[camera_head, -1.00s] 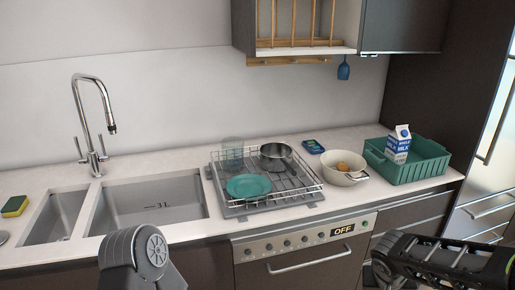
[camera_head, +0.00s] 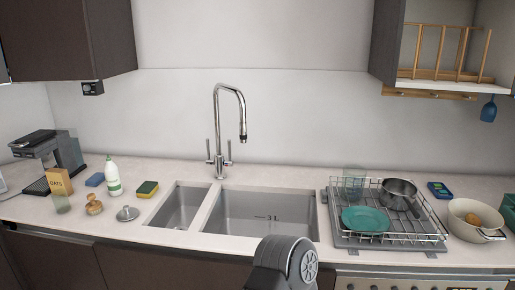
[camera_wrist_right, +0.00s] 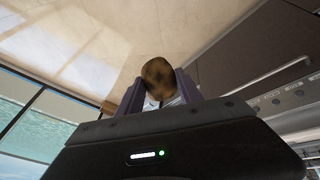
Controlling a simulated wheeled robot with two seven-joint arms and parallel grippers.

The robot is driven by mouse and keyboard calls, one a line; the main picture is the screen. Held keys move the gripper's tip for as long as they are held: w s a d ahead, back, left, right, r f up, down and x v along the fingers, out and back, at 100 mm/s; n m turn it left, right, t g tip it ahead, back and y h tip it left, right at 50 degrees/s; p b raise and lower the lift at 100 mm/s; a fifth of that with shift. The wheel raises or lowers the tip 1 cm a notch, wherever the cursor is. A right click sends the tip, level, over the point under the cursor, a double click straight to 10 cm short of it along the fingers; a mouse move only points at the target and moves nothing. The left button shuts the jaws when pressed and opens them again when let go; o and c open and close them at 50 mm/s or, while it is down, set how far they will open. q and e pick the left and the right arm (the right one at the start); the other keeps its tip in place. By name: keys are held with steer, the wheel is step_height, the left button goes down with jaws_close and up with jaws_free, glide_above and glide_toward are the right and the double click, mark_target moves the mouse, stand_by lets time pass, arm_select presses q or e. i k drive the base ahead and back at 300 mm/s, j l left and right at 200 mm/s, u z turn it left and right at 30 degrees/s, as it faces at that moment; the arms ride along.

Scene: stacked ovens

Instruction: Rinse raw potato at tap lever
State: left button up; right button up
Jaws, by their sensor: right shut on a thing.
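In the right wrist view my right gripper (camera_wrist_right: 160,88) is shut on a brown, dark-spotted potato (camera_wrist_right: 158,76), held between its two fingers. In the head view a chrome tap (camera_head: 231,115) stands behind the double sink (camera_head: 270,212). It has a tall bent spout and two upright levers, a left lever (camera_head: 208,150) and a right lever (camera_head: 229,152). No water shows from the spout. My right gripper is not in the head view. A grey link of one of my arms shows at the bottom, but my left gripper is out of view.
A dish rack (camera_head: 390,240) with a teal plate, a glass and a pot stands right of the sink, and a white bowl (camera_head: 468,217) beyond it. A sponge (camera_head: 147,189), bottle (camera_head: 113,178) and coffee machine (camera_head: 50,158) are on the left. Overhead cupboards flank the tap.

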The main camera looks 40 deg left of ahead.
mark_target(208, 162)
steer(key=k+j, duration=0.2)
steer(key=j, duration=0.2)
steer(key=k+j, duration=0.2)
steer(key=j, duration=0.15)
steer(key=k+j, duration=0.25)
steer(key=j, duration=0.15)
steer(key=k+j, duration=0.2)
steer(key=j, duration=0.15)
steer(key=k+j, duration=0.2)
steer(key=j, duration=0.2)
